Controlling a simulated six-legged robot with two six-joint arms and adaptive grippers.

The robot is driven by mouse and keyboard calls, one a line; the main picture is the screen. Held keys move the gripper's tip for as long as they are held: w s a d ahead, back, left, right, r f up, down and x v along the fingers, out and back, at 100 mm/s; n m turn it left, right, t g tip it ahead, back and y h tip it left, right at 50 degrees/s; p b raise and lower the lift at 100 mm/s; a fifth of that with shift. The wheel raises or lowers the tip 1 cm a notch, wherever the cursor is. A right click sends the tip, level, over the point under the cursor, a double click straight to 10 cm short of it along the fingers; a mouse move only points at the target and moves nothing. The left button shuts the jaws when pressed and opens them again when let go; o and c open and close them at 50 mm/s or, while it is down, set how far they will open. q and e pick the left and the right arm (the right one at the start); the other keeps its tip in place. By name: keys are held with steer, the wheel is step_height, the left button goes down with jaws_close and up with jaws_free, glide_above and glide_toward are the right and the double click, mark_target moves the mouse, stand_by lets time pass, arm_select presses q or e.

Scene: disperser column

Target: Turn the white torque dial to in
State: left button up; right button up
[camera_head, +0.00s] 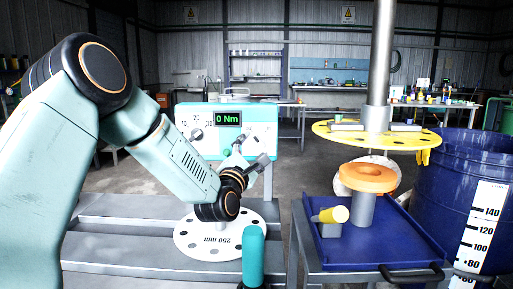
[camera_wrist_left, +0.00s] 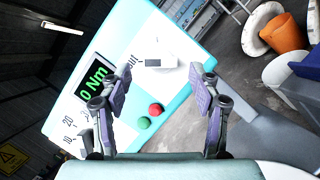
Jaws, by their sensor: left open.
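The torque box (camera_head: 262,116) is pale teal and white, with a green 0 Nm display (camera_head: 228,119). In the left wrist view, the white dial (camera_wrist_left: 160,64) sits on the white panel (camera_wrist_left: 185,80) beside a label that reads "out". My left gripper (camera_head: 250,150) is in front of the box's right side. In the left wrist view my left gripper (camera_wrist_left: 161,92) is open, its fingers apart and nothing held between them. The dial appears just beyond the fingertips. In the head view I cannot make out the dial behind the gripper. My right gripper is not in view.
A red button (camera_wrist_left: 156,110) and a green button (camera_wrist_left: 144,123) are on the panel near the fingers. A white perforated disc (camera_head: 190,243) lies below my left arm. A blue tray (camera_head: 400,235), a yellow disc (camera_head: 335,138) and a blue drum (camera_head: 437,200) stand at the right.

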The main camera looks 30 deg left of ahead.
mark_target(258, 142)
arm_select(q)
steer(key=x, duration=0.3)
steer(key=shift+w+f, duration=0.1)
steer(key=shift+w, duration=0.05)
steer(key=shift+c, duration=0.5)
steer(key=shift+c, duration=0.8)
steer(key=c, duration=0.9)
